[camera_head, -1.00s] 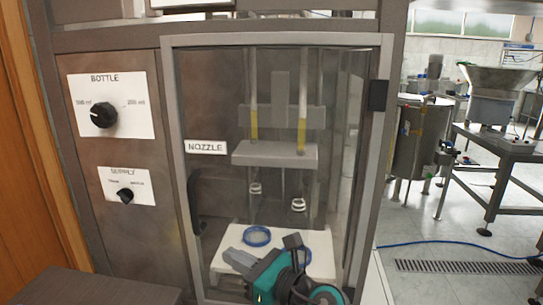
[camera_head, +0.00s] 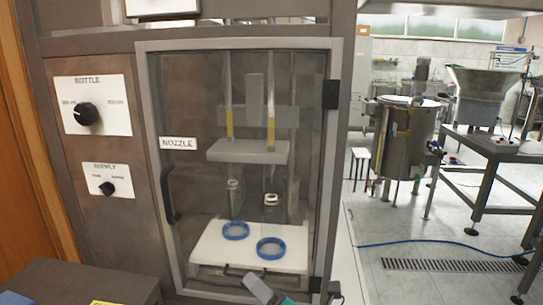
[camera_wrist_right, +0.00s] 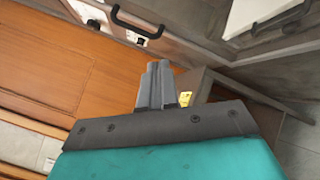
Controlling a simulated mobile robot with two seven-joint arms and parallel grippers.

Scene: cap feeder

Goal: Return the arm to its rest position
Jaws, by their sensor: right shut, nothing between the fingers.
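My right gripper (camera_head: 258,288) shows only in part at the bottom edge of the head view, in front of the glass-doored cabinet. In the right wrist view its two grey fingers (camera_wrist_right: 158,80) lie close together, shut with nothing between them. My left gripper is in neither view.
The cabinet door (camera_head: 327,180) appears closed, with a black handle (camera_head: 167,192). Behind its glass, two blue rings (camera_head: 271,248) sit on a white platform (camera_head: 215,250) below the nozzles. A dark box-like surface (camera_head: 85,285) is at lower left. Floor shows at right, with a blue hose (camera_head: 430,243).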

